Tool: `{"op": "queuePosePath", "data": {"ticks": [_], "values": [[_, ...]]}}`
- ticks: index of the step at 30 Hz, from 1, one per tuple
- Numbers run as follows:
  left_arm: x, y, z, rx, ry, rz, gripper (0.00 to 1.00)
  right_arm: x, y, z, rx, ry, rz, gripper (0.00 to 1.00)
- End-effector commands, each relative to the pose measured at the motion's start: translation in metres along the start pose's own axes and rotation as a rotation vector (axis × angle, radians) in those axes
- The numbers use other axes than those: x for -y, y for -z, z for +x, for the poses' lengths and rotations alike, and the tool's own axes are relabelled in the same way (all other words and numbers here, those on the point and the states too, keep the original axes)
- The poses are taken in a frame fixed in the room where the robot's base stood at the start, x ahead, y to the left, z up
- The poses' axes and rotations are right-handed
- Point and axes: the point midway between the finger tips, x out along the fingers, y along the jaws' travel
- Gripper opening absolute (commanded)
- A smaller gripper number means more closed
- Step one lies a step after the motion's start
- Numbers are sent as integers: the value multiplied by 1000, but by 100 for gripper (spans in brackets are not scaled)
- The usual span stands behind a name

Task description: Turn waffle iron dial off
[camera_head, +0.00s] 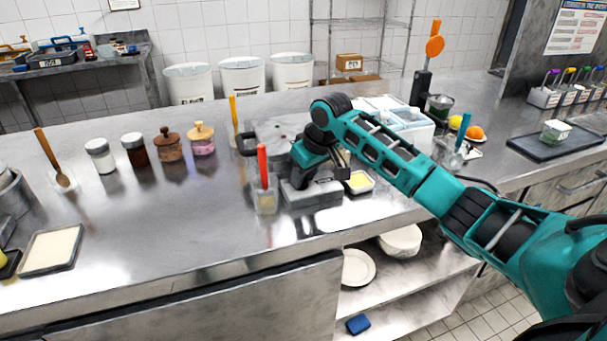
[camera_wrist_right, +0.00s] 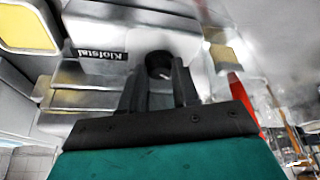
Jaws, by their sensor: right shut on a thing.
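The grey waffle iron (camera_head: 318,222) stands on the steel counter near its front edge. In the right wrist view its front face (camera_wrist_right: 195,45) fills the middle, with a dark name label beside the dial. The round black dial (camera_wrist_right: 158,62) shows between the fingers of my right gripper (camera_wrist_right: 160,78), which is shut on it. In the head view my right gripper (camera_head: 301,184) reaches down to the iron's front; the dial is hidden there. I cannot read the dial's setting. My left gripper is not in view.
A clear container with a red-handled tool (camera_head: 262,165) stands close left of the iron. A small tray with yellow contents (camera_head: 359,181) sits close right. Several jars (camera_head: 202,139) stand further left. The counter's front left is mostly clear; a pale tray (camera_head: 50,249) lies at far left.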

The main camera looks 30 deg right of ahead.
Motion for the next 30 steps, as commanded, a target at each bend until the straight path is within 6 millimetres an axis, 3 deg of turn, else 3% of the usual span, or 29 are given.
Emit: {"op": "queuePosePath", "data": {"ticks": [6,7,14,23,30], "values": [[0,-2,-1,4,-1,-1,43,0,0,0,-2,-1,0,0],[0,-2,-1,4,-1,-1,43,0,0,0,-2,-1,0,33],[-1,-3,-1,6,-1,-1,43,0,0,0,-1,-1,1,55],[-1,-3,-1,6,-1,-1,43,0,0,-3,-1,-1,1,56],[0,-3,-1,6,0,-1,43,-1,2,-40,-6,-3,-1,56]]}}
